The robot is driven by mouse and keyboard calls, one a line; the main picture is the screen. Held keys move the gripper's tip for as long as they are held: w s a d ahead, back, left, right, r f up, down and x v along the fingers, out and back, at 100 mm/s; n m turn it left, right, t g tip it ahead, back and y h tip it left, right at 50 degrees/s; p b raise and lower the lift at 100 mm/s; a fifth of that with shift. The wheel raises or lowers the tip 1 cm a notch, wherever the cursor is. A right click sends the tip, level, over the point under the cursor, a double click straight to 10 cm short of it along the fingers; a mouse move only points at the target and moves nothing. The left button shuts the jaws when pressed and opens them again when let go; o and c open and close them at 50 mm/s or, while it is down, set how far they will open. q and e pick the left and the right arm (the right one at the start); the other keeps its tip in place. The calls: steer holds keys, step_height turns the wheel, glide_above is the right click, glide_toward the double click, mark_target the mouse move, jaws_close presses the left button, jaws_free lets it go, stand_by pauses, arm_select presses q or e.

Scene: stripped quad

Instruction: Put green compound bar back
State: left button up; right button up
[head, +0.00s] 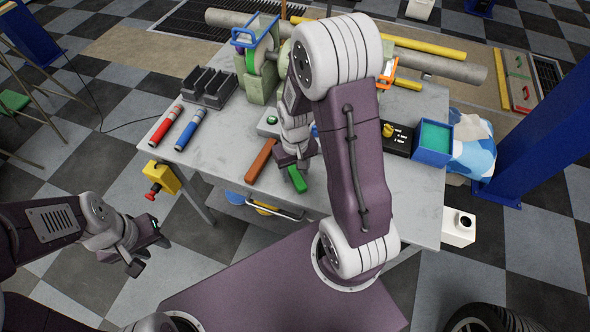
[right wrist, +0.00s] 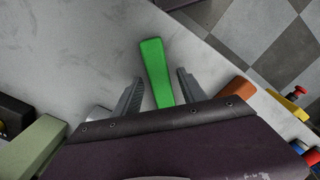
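The green compound bar (head: 298,180) lies on the grey workbench (head: 400,190) near its front edge. In the right wrist view the green bar (right wrist: 154,65) lies between the spread fingers of my right gripper (right wrist: 160,88), with a gap on each side. Its near end is hidden by the gripper body. In the head view my right gripper (head: 291,163) is low over the bench at the bar's far end. A brown-orange bar (head: 261,160) lies just left of it. My left gripper (head: 148,252) is open and empty, left of the bench over the floor.
A dark slotted rack (head: 208,86) stands at the back left of the bench, with red (head: 165,125) and blue (head: 189,129) cylinders before it. A grinder-like machine (head: 260,60) stands behind. A blue bin (head: 433,142) is at the right. The bench's front right is clear.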

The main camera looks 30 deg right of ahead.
mark_target(295, 173)
steer(key=shift+r, duration=0.1)
steer(key=shift+r, duration=0.35)
step_height(295, 173, up, 12)
steer(key=p, duration=0.3)
steer(key=s+a+f+t, duration=0.1)
steer(key=s+a+f, duration=0.2)
steer(key=s+a, duration=0.1)
steer(key=shift+s+a+n, duration=0.3)
steer(key=shift+s+a, duration=0.05)
steer(key=shift+s, duration=0.55)
steer(key=shift+f, duration=0.1)
